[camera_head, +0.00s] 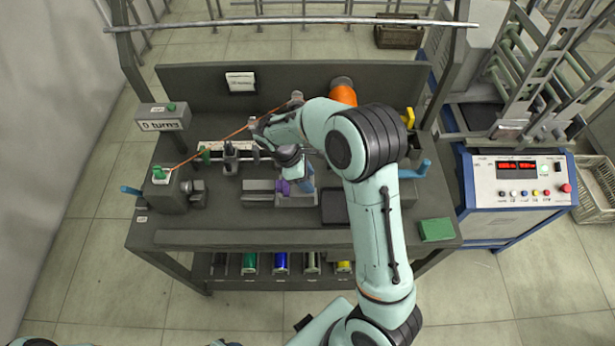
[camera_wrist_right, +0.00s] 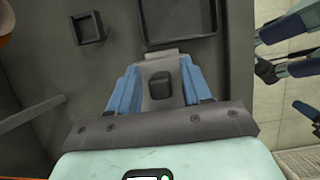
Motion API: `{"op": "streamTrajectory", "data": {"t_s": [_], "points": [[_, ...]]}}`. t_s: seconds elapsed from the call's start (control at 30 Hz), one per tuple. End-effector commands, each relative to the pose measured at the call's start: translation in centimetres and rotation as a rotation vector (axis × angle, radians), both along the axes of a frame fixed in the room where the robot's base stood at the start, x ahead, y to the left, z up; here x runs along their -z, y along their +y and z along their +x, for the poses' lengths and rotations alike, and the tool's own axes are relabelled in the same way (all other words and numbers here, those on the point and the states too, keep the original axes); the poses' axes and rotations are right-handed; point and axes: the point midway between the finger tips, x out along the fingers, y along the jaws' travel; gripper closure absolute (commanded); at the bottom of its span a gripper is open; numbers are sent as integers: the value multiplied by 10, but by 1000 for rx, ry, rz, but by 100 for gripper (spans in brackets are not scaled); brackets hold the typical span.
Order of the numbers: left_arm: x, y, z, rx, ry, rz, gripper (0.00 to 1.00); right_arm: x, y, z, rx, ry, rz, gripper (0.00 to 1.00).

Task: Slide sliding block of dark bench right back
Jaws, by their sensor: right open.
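The dark bench (camera_head: 300,238) stands in the middle of the head view. The sliding block (camera_head: 296,199) appears as a grey piece in a row of grey parts, partly under my right gripper (camera_head: 296,180). In the right wrist view a grey plate with a dark square knob (camera_wrist_right: 160,86) lies between the blue fingers of my right gripper (camera_wrist_right: 160,88). The fingers are open, one on each side of the knob, with a gap to each. My right forearm hides part of the bench.
A dark tray (camera_head: 335,208) lies right of the block; it also shows in the right wrist view (camera_wrist_right: 146,38). An orange wire (camera_head: 217,145) crosses the left half of the bench. A green box (camera_head: 437,229) sits at the front right. A control cabinet (camera_head: 520,190) stands on the right.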

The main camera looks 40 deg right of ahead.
Motion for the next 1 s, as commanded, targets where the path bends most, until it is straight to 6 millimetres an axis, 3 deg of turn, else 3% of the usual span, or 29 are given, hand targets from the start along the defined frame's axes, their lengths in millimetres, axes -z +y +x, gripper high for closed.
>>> {"op": "streamTrajectory", "data": {"t_s": [0.6, 1.0], "points": [[-20, 0, 19, 0, -21, 0, 57, -109, 33, 29, 0, -4, -1, 51], [-21, 0, 20, 0, -22, 0, 57, -121, 37, 31, 1, 0, 0, 51]]}}
